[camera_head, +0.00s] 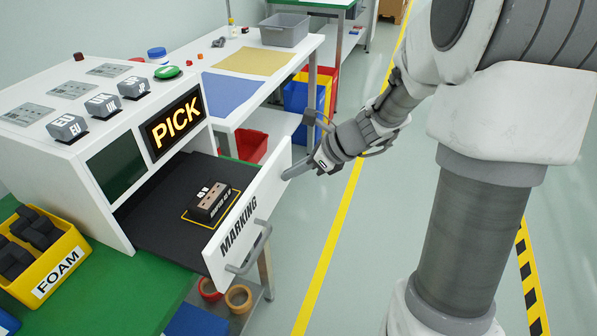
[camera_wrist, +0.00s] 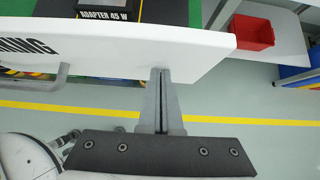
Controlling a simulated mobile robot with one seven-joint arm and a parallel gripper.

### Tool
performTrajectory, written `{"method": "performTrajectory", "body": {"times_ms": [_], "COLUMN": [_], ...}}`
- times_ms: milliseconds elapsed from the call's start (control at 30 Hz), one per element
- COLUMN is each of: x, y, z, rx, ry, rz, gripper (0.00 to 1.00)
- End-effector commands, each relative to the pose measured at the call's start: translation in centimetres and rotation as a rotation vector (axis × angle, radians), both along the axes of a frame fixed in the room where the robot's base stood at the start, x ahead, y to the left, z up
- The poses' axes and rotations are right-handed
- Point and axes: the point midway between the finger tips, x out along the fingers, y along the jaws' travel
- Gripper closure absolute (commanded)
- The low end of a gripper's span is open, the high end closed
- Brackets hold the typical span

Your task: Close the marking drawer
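The marking drawer is pulled out of the white console, with its white front panel (camera_head: 264,190) facing the aisle. It has a grey bar handle (camera_head: 250,250) and the word MARKING. A dark box (camera_head: 211,203) lies on the black drawer floor inside a yellow outline. My gripper (camera_head: 287,174) is at the outer face of the panel, near its far right end and away from the handle. In the wrist view the fingers (camera_wrist: 163,76) are together and empty, their tips at the panel (camera_wrist: 130,45); I cannot tell whether they touch.
The console (camera_head: 110,110) carries a PICK display, a green button (camera_head: 167,72) and several grey blocks. A yellow FOAM bin (camera_head: 45,255) stands on the green bench at left. A table with a grey tub (camera_head: 285,30) is behind. The aisle floor is clear.

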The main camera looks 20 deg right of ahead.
Motion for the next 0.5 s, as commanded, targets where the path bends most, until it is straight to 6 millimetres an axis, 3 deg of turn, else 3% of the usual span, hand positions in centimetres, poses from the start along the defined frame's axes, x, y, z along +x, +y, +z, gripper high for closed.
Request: {"method": "performTrajectory", "body": {"times_ms": [500], "x": [7.0], "y": [10.1], "z": [0.3], "rx": [0.002], "ry": [0.002], "rz": [0.008], "gripper": [1.0]}}
